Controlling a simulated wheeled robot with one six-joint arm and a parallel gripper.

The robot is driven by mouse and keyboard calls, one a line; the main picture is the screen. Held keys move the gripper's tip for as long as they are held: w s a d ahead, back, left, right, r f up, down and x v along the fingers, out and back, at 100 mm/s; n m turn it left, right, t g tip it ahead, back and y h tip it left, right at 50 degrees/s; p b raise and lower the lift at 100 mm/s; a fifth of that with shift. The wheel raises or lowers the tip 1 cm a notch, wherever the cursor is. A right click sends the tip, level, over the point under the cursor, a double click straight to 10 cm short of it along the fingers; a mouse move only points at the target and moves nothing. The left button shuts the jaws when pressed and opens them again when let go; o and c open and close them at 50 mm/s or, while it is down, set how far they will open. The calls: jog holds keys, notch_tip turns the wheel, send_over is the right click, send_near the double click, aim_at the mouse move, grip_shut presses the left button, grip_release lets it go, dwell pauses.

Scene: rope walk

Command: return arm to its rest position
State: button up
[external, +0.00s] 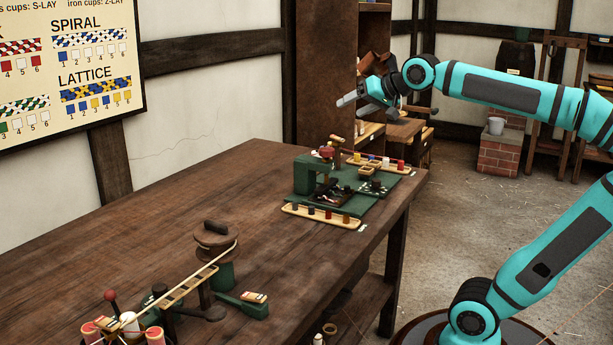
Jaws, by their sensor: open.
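My gripper (357,105) is in the external view at the upper middle, at the end of my teal arm. It is raised well above the far end of the wooden table (180,215). Its fingers point left and stand apart, with nothing seen between them. My arm reaches in from the right edge of the picture. The gripper touches nothing that I can see; a dark cabinet (325,70) shows behind it.
A green board (355,205) at the table's far right end holds a green block device and trays of coloured bobbins. A rope-making device (215,240) with spools stands at the near end. A pattern chart (70,60) hangs on the wall. The middle of the table is clear.

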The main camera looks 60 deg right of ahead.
jog(key=s+a+f+n+t, duration=0.2)
jog(key=s+n+t, duration=0.3)
jog(key=s, duration=0.3)
jog(key=shift+s+a+n+y, duration=0.3)
jog(key=shift+s+n+y, duration=0.1)
jog(key=shift+n, duration=0.2)
jog(key=shift+o, duration=0.3)
jog(key=shift+s, duration=0.2)
jog(key=o, duration=0.7)
jog(key=shift+s+a+f+n+t, duration=0.1)
jog(key=shift+s+n+t, duration=0.05)
jog(key=shift+n+t, duration=0.15)
jog(key=shift+c, duration=0.2)
jog(key=w+a+r+g+y, duration=0.25)
jog(key=w+a+g, duration=0.75)
jog(key=w+a, duration=0.6)
jog(key=w+a+f+g, duration=0.15)
jog(key=a+g, duration=0.35)
jog(key=a, duration=1)
jog(key=s+a+f+g+h, duration=0.25)
jog(key=a+g, duration=0.25)
jog(key=a, duration=0.9)
jog(key=x, duration=1)
jog(key=shift+w, duration=0.3)
jog(key=shift+f, duration=0.15)
